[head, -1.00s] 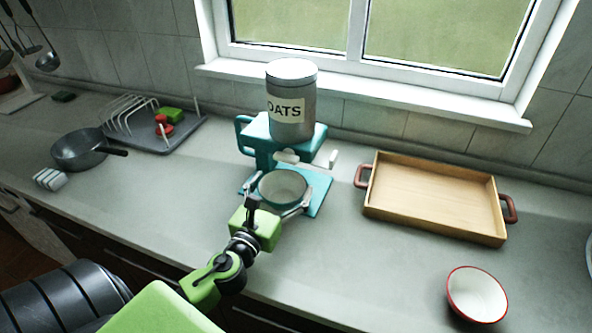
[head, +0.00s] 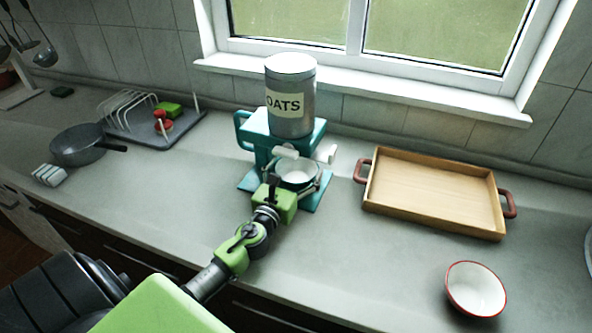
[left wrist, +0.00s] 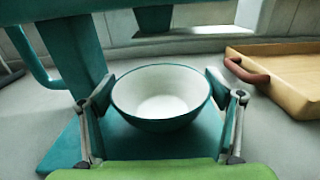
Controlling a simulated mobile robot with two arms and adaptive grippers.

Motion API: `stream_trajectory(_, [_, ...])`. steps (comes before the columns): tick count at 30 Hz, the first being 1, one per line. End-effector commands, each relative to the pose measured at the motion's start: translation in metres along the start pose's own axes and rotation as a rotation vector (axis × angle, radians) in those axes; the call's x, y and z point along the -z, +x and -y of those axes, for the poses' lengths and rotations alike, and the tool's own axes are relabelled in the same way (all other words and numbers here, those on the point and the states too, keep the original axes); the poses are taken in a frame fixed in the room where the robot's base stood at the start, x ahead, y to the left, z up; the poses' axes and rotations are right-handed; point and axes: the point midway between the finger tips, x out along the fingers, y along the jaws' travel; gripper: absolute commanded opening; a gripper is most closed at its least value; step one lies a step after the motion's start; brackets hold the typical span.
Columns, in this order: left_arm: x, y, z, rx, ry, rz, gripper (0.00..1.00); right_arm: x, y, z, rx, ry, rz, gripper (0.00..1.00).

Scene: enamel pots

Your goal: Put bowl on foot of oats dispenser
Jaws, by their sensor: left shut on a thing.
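The oats dispenser (head: 290,100) has a grey canister labelled OATS on a teal stand, with a flat teal foot (head: 311,202) on the counter. The bowl (head: 298,172), white inside with a teal outside, is over the foot and below the spout. My left gripper (head: 292,180) is shut on the bowl. In the left wrist view its two fingers sit at either side of the bowl (left wrist: 160,108), which is upright and looks empty. The foot (left wrist: 150,140) shows beneath it; I cannot tell whether the bowl touches it. My right gripper is not in view.
A wooden tray (head: 377,207) with brown handles stands to the right of the dispenser. A white bowl with a red rim (head: 475,287) is at the front right. A dark pan (head: 77,147) and a dish rack (head: 140,118) are at the left. The counter between is clear.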

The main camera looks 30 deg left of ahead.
Motion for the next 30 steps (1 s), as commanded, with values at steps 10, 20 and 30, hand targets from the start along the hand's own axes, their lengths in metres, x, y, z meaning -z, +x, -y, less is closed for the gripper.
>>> stream_trajectory(10, [0.003, 0.000, 0.000, 0.000, 0.000, 0.000, 1.00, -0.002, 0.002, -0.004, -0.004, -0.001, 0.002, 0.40])
stream_trajectory(20, [-0.004, 0.000, 0.000, -0.001, 0.001, 0.000, 1.00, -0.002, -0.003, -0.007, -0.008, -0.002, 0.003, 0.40])
stream_trajectory(30, [0.003, -0.059, 0.000, 0.000, 0.001, -0.003, 1.00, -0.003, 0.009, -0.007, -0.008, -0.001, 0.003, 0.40])
